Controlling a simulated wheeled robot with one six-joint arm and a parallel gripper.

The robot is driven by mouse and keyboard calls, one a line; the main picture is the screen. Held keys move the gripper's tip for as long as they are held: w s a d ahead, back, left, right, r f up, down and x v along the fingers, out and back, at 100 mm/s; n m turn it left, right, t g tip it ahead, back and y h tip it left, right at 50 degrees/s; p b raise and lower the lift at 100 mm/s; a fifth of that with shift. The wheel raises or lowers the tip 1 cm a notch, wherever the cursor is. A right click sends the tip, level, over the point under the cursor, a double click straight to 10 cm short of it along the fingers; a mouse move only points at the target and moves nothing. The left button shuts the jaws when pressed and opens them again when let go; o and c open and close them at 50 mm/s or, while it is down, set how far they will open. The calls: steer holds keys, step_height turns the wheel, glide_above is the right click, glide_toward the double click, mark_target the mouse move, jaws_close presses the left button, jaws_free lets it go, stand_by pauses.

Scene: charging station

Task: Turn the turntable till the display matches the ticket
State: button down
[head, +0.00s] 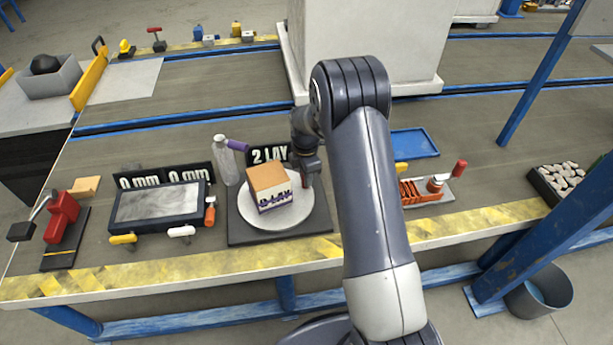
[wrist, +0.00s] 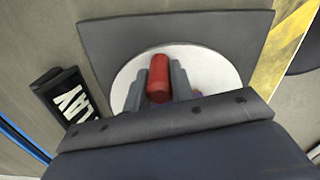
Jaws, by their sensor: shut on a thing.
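The turntable is a white disc (head: 299,221) on a dark square base (head: 243,232); it also shows in the wrist view (wrist: 215,68). A box (head: 268,185) with an orange top, white sides and dark lettering stands on it. The black display (head: 255,155) behind reads "2 LAY", partly hidden by my arm; part of it shows in the wrist view (wrist: 65,95). My gripper (head: 308,178) is at the disc's right rear side. In the wrist view my gripper (wrist: 159,88) is shut on a red upright handle (wrist: 158,70) over the disc. I cannot make out a ticket.
A framed grey screen (head: 160,203) with "0 mm" displays lies further left, beside a red lever device (head: 62,215). A blue tray (head: 413,143) and an orange-ribbed device (head: 425,190) are right of my arm.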

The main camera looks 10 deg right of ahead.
steer(key=shift+w, duration=0.1)
stand_by(0.4)
steer(key=c, duration=1.2)
jaws_free()
step_height(320, 180, up, 11)
steer(key=shift+f+p, duration=0.1)
steer(key=shift+p, duration=0.65)
step_height(320, 180, down, 11)
steer(key=shift+b, duration=0.8)
